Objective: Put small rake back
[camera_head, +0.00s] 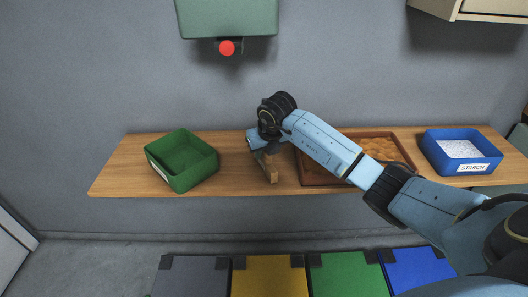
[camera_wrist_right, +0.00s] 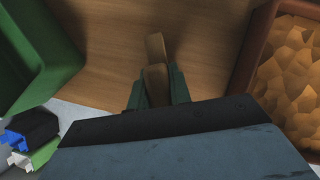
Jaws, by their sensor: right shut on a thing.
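A small wooden piece, which I take to be the small rake (camera_head: 269,173), is at the middle of the wooden shelf, between the green bin and the brown sand tray. My right gripper (camera_head: 262,153) is above it and shut on it. In the right wrist view, the rake (camera_wrist_right: 155,50) sticks out between the dark green fingers (camera_wrist_right: 157,92) over bare wood. Much of the rake is hidden by the gripper, and I cannot tell whether it touches the shelf. My left gripper is not in view.
The green bin (camera_head: 169,176) stands on the left of the shelf (camera_head: 115,175). A brown tray (camera_head: 320,183) of sand lies right of the rake, partly behind my right arm. A blue STARCH bin (camera_head: 432,158) stands at the far right. A green box (camera_head: 228,18) with a red knob hangs above.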

